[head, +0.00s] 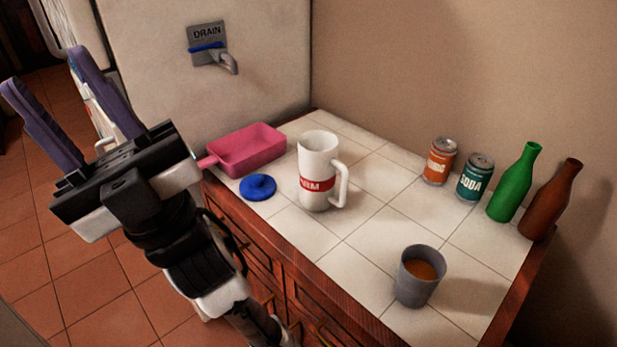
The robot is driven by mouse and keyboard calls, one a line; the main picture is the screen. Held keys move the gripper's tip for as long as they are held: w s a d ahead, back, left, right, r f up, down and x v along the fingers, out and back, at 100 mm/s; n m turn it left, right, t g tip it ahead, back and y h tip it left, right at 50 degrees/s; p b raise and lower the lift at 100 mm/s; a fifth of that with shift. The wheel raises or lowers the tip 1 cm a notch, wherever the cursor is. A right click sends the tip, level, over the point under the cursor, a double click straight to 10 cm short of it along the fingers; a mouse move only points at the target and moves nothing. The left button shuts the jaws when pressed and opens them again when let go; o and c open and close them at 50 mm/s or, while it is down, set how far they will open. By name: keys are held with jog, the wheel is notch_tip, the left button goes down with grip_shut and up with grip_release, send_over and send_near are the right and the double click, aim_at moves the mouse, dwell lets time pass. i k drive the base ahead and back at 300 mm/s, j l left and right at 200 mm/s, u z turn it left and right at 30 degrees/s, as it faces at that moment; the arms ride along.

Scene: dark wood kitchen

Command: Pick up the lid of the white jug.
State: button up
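The white jug (317,165) stands upright on the tiled counter, with a red band and a handle on its right side. Its top looks open. A round blue lid (258,187) with a small knob lies flat on the counter, left of the jug and in front of the pink pan. My gripper (50,92) is at the left, raised over the floor side, left of the counter and apart from the lid. Its two purple fingers are spread wide with nothing between them.
A pink pan (246,150) sits behind the lid, its handle pointing left. A grey cup (419,275) stands at the front right. An orange can (439,162), a teal can (475,178), a green bottle (514,184) and a brown bottle (551,200) line the wall side. The counter's middle is clear.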

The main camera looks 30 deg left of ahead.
aim_at(256, 187)
jog(key=j+z, duration=0.2)
jog(key=j, duration=0.2)
jog(key=k+j+z, duration=0.15)
jog(key=j, duration=0.2)
jog(key=j+z, duration=0.2)
jog(key=j, duration=0.2)
jog(key=k+j+z, duration=0.15)
jog(key=j, duration=0.2)
jog(key=k+j+z, duration=0.2)
jog(key=j, duration=0.15)
jog(key=i+j+z, duration=0.2)
jog(key=i+j, duration=0.1)
jog(key=j, duration=0.1)
